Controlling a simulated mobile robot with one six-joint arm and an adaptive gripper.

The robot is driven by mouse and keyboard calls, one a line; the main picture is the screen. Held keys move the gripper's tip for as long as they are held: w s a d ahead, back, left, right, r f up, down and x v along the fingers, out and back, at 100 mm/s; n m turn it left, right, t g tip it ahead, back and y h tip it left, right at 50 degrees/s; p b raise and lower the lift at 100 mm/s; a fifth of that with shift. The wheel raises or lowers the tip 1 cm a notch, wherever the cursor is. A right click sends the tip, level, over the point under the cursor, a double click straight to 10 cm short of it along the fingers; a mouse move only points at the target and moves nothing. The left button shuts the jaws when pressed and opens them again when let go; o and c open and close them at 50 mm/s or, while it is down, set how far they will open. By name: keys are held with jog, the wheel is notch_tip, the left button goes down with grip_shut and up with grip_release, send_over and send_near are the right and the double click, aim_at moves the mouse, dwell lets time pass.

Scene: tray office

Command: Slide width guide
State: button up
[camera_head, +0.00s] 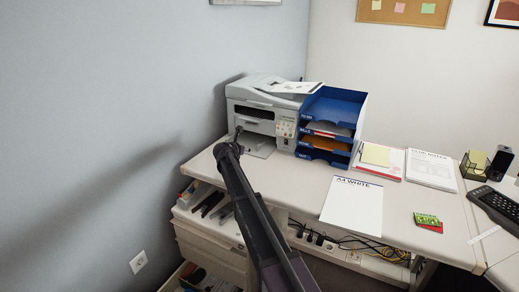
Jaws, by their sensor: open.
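A grey-white printer (262,115) stands at the back left of the desk, close to the wall. Its lower front tray (264,150) juts out towards me. A width guide on this tray is too small to make out, and my arm hides part of the tray. My gripper (237,133) is at the printer's front left, over or beside the tray. It looks empty, and its fingers are dark and small in this view. I cannot tell whether it touches the printer.
Blue stacked trays (345,104) stand right of the printer. A sheet marked A4 WHITE (352,208) lies on the desk (300,188). Green and red packets (429,221) and a dark keyboard (497,208) lie further right. A drawer unit (207,240) and cables (375,248) are below. The left wall is close.

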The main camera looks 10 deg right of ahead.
aim_at(257, 146)
jog(key=b+x, duration=0.5)
jog(key=x, duration=0.9)
jog(key=shift+s, duration=0.1)
